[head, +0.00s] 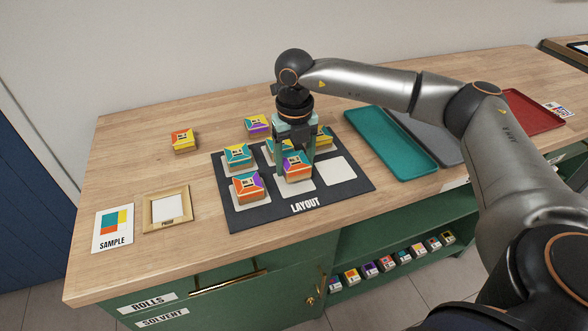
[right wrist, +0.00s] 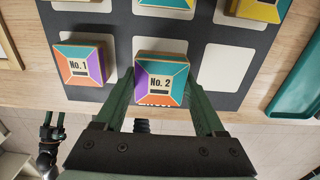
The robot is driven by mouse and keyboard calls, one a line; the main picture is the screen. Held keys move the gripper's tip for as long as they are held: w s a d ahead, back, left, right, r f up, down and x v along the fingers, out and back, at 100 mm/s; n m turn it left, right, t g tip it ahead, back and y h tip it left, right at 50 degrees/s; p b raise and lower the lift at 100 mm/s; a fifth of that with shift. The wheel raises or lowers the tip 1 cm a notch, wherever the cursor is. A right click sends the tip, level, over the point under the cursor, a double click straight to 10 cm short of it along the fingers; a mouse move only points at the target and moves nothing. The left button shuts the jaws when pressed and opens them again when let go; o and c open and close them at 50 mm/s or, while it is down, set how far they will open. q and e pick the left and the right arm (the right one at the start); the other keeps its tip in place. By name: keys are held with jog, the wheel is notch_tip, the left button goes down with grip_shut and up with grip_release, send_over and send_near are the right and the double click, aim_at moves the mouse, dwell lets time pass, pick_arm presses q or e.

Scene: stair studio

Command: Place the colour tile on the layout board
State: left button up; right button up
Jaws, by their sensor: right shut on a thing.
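The dark layout board (head: 343,195) lies on the wooden bench with two rows of pale squares. My right gripper (head: 294,160) is shut on the No. 2 colour tile (head: 296,171), which is orange, purple and teal. In the right wrist view the No. 2 tile (right wrist: 162,85) sits between the fingers, over the front middle square, whose far part (right wrist: 155,44) shows. I cannot tell whether it touches the board. The No. 1 tile (head: 249,190) is on the front left square. The front right square (head: 341,170) is bare. My left gripper (right wrist: 53,122) shows small, fingers apart and empty.
The back row holds tiles, the left one teal and yellow (head: 239,157). Loose tiles (head: 184,140) (head: 257,124) lie behind the board. A sample card (head: 113,228) and framed proof (head: 167,208) lie left; teal (head: 388,145) and red (head: 530,112) trays lie right.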

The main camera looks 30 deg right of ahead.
aim_at(294, 171)
jog(key=shift+a+f, duration=0.1)
jog(key=shift+f, duration=1.3)
jog(key=o, duration=1.4)
jog(key=shift+f, duration=0.1)
jog(key=shift+c, duration=0.2)
notch_tip(294, 171, up, 12)
jog(key=shift+r, duration=0.15)
